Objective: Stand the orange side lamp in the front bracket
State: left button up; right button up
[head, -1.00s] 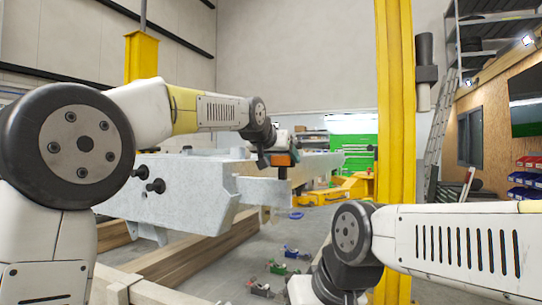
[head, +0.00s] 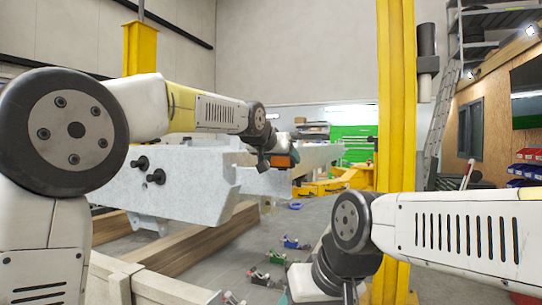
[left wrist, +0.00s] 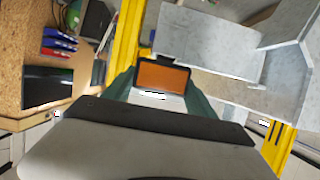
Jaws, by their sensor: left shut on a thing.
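The orange side lamp (head: 284,160) is in my left gripper (head: 275,160), beside the far end part of the grey trailer frame (head: 185,185) in the head view. In the left wrist view the lamp (left wrist: 162,77) shows an orange face in a dark housing between the green fingers (left wrist: 160,95), which are shut on it. Grey frame plates (left wrist: 215,45) lie just above and right of the lamp there. I cannot make out the front bracket clearly, nor whether the lamp touches it. My right arm reaches in at lower right; its gripper does not show clearly.
A yellow post (head: 397,120) stands right of the frame. Wooden beams (head: 195,243) lie under the frame. Several small tools, one a green clamp (head: 290,242), lie on the floor. A green cabinet (head: 352,145) and blue and red bins (head: 525,170) stand farther back.

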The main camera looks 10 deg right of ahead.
pick_arm(q)
jog(key=shift+f, duration=0.1)
jog(key=o, duration=1.8)
jog(key=shift+f, duration=0.1)
jog(key=v, duration=0.8)
jog(key=shift+w, duration=0.1)
jog(key=s+a+f+n+g+y, duration=0.1)
jog(key=s+a+f, duration=0.3)
jog(key=a, duration=0.3)
jog(key=s+a+f+n+y, duration=0.1)
jog(key=s+a+f+y, duration=0.15)
jog(key=a+f, duration=0.35)
jog(key=s+a+f+n+g, duration=0.1)
jog(key=s+a+f+n, duration=0.15)
jog(key=s+a, duration=0.4)
jog(key=s+a+f+g, duration=0.1)
jog(key=s+a+f, duration=0.2)
jog(key=s+f, duration=0.1)
jog(key=s+a+f+n+g+y, duration=0.1)
jog(key=s+a+f, duration=0.2)
jog(key=s+f, duration=0.2)
jog(key=s+a+f+g+y, duration=0.1)
jog(key=s+a+f, duration=0.2)
jog(key=f, duration=0.3)
jog(key=shift+s+a+f+n, duration=0.15)
jog(key=shift+s+n, duration=0.2)
jog(key=shift+s, duration=0.5)
